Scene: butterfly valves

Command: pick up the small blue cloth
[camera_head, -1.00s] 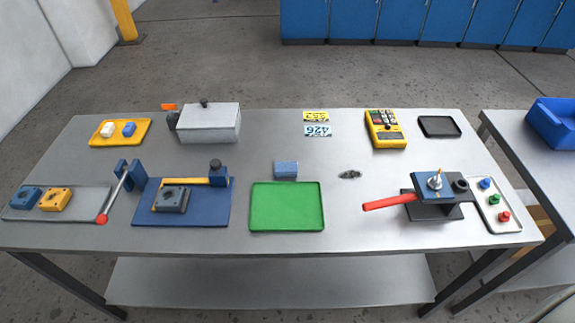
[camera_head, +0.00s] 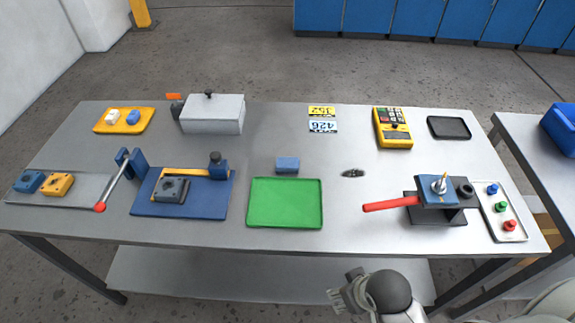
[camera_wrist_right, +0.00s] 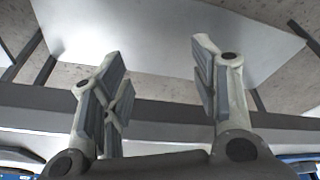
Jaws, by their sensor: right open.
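The small blue cloth (camera_head: 287,165) lies as a folded block on the metal table, just behind the green tray (camera_head: 285,203). My right gripper (camera_head: 345,293) is low in the head view, in front of the table's near edge and well short of the cloth. In the right wrist view its two fingers (camera_wrist_right: 160,90) stand wide apart with nothing between them. The cloth does not show in the right wrist view. My left gripper is not in view.
A valve with a red lever (camera_head: 390,205) stands right of the green tray. A blue mat (camera_head: 205,205) with a clamped part lies to its left. A small dark metal piece (camera_head: 353,173) lies right of the cloth. The yellow meter (camera_head: 393,128) and grey box (camera_head: 212,115) stand farther back.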

